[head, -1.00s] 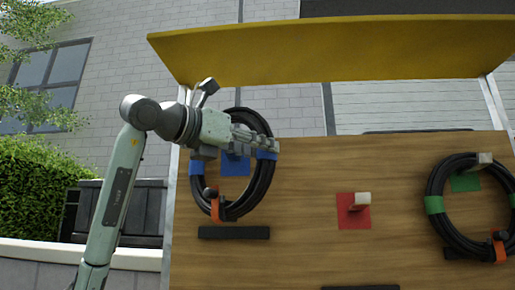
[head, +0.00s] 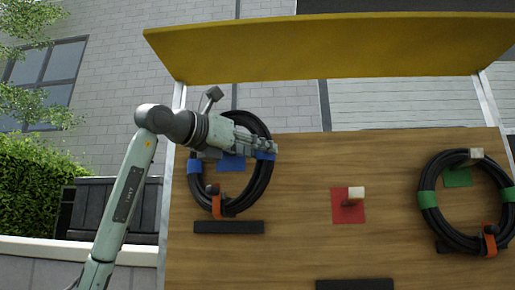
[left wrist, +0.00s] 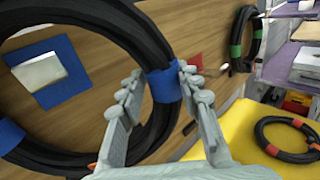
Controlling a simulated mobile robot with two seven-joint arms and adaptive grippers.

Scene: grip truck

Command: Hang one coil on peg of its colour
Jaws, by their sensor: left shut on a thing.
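A black coil with blue bands (head: 264,185) is held upright against the wooden board, and an orange strap shows at its lower left. My left gripper (head: 262,147) is shut on its right side at a blue band, which also shows in the left wrist view (left wrist: 163,86). The blue patch (head: 232,163) lies behind the coil's opening. In the left wrist view the pale end of the blue patch's peg (left wrist: 40,72) shows inside the ring; I cannot tell whether the coil rests on it. My right gripper is not in view.
The red patch (head: 340,214) has a bare peg (head: 355,193). A green-banded coil (head: 427,198) hangs at the green patch's peg (head: 476,154). Dark bars (head: 229,227) sit low on the board. Another coil (left wrist: 262,137) lies on a yellow surface (left wrist: 235,130). A yellow panel (head: 330,50) juts out above.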

